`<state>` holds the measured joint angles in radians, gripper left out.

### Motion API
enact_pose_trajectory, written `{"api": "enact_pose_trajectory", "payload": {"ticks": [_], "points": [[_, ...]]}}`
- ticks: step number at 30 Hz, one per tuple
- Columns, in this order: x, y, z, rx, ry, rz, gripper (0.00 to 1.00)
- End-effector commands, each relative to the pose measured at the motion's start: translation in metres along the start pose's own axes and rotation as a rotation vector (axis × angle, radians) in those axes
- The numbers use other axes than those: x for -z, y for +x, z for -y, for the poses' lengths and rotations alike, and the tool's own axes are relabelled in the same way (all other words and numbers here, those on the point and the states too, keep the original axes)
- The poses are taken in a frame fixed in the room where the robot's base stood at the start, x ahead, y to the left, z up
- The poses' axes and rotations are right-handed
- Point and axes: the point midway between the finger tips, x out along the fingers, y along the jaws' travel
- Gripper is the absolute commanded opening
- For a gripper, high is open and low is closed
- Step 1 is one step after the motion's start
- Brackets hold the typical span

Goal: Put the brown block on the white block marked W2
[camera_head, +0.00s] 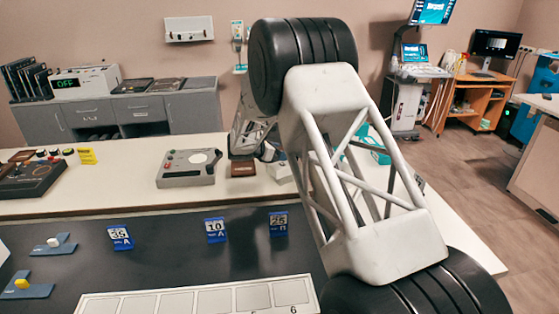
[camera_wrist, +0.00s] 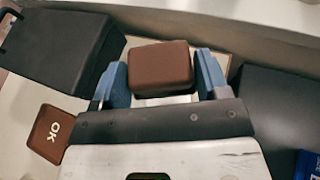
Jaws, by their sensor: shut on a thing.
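The brown block (camera_wrist: 160,68) sits between the two blue fingers of my gripper (camera_wrist: 161,78), which is shut on it, in the wrist view. A pale patch shows just below the held block; I cannot tell whether it is a white block or the table. In the head view my gripper (camera_head: 262,152) is partly hidden behind my arm, low over the white table. A brown block (camera_head: 242,168) shows beside it; I cannot tell whether it is the held one. A white block (camera_head: 279,171) is right of it. No W2 mark is readable.
A brown block marked OK (camera_wrist: 50,133) and a black box (camera_wrist: 65,45) lie left in the wrist view. In the head view a grey device (camera_head: 187,169) stands left of my gripper. Blue number signs (camera_head: 216,230) stand on the black panel in front.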

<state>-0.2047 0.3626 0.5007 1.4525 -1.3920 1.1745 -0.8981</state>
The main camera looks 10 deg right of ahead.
Motion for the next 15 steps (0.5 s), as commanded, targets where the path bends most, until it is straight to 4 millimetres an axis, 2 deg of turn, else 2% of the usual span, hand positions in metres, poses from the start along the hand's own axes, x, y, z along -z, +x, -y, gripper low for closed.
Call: {"api": "enact_pose_trajectory", "payload": {"ticks": [11,15], "points": [[0.0010,0.0010,-0.0009,0.000,-0.001,0.000,0.45],[0.0095,0.0045,-0.0008,0.001,-0.002,-0.001,0.45]]}}
